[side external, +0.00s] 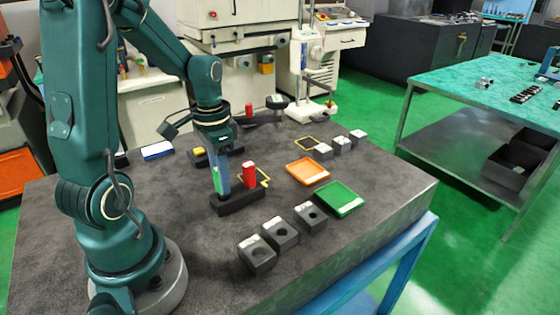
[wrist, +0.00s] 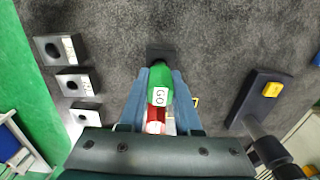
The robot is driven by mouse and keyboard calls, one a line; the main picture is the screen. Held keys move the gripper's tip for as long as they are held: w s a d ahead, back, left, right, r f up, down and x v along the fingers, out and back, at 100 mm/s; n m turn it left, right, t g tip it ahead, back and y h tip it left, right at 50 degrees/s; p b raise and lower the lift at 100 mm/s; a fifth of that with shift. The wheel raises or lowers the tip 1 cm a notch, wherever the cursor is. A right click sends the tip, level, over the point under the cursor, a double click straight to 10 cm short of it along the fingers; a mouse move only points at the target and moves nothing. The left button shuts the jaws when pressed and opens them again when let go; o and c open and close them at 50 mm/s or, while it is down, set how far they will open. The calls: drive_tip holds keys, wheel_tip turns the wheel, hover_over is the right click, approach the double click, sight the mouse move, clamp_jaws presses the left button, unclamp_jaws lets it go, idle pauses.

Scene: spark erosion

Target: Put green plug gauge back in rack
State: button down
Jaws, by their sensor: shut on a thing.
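The green plug gauge (wrist: 160,84) has a white GO label and is between the fingers of my gripper (wrist: 160,76), which is shut on it. In the side view the green gauge (side external: 217,177) is mostly hidden by the fingers of my gripper (side external: 222,190). It is upright, directly over one end of the dark rack (side external: 240,204). I cannot tell whether its lower end is in the rack. A red plug gauge (side external: 250,174) stands upright at the rack's other end, close to the fingers. It also shows partly in the wrist view (wrist: 154,126).
Dark blocks with holes (side external: 281,233) line the front edge. An orange tray (side external: 307,172) and a green tray (side external: 341,198) lie to the right, with small grey blocks (side external: 342,144) beyond. A dark piece with a yellow part (side external: 199,151) lies behind my gripper.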

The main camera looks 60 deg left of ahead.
drive_tip(key=shift+f, duration=0.75)
idle(0.4)
drive_tip(key=c, duration=0.5)
unclamp_jaws()
drive_tip(key=shift+r, duration=0.1)
drive_tip(key=shift+r, duration=2.5)
